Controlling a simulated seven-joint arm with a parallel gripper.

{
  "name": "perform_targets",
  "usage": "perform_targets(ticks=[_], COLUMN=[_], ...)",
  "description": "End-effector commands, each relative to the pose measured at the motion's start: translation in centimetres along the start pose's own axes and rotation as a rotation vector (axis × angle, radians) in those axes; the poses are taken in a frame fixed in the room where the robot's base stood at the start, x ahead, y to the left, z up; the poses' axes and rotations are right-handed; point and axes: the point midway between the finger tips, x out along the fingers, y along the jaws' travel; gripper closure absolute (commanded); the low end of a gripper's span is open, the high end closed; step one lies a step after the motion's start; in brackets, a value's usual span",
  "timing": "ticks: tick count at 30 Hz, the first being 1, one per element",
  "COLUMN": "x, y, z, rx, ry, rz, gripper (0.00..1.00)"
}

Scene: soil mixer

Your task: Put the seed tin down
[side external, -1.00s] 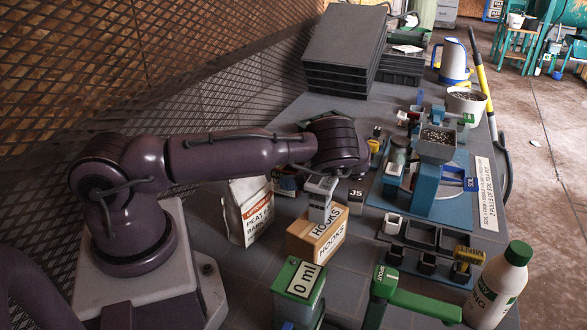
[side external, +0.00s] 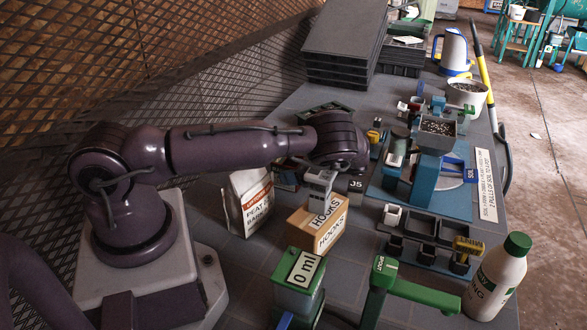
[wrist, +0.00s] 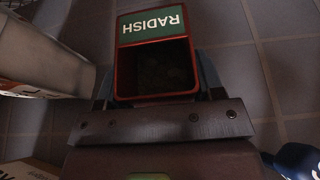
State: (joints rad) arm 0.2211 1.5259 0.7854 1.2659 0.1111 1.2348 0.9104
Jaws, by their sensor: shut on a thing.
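The seed tin (wrist: 153,52) shows in the wrist view as a red-rimmed square tin with a green RADISH label and a dark inside. My gripper (wrist: 155,82) is shut on it, with a bluish finger at each side. The tin's open top faces the wrist camera. In the side view the fingers are hidden beneath my purple wrist, above the table area behind the hooks box. I cannot make out the tin for sure there, nor tell whether its base touches the grey tiled table.
The peat bag (side external: 248,200) stands close on the left, also in the wrist view (wrist: 40,55). The cardboard hooks box (side external: 318,226) is in front, and a J5 block (side external: 356,185) is to the right. A blue mixer station (side external: 428,165) stands farther right. Tiles right of the tin look clear.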

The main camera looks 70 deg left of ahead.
Motion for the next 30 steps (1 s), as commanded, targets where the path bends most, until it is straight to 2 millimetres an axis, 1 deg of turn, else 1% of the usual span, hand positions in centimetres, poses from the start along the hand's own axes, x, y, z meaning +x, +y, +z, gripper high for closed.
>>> perform_targets(ticks=[2,3,5,6,14,17,20,25,27,30], x=[0.1,0.1,0.1,0.1,0.0,-0.5,-1.8,-5.3,-5.8,-6.5], y=[0.0,0.0,0.0,0.0,0.0,0.0,0.0,-0.1,0.0,0.0], z=[-0.1,-0.1,-0.1,-0.1,-0.2,-0.2,-0.2,-0.2,1.6,3.5], rx=[0.0,-0.001,-0.001,0.0,0.0,0.0,0.0,0.0,-0.004,-0.003], ry=[-0.001,-0.001,-0.001,-0.001,0.0,0.002,0.004,0.005,0.003,0.003], rz=[0.0,0.0,0.0,0.0,0.0,-0.001,-0.002,-0.004,0.001,0.001], gripper=[0.65,0.32,0.18,0.09,0.09,0.09,0.09,0.09,0.09,0.09])
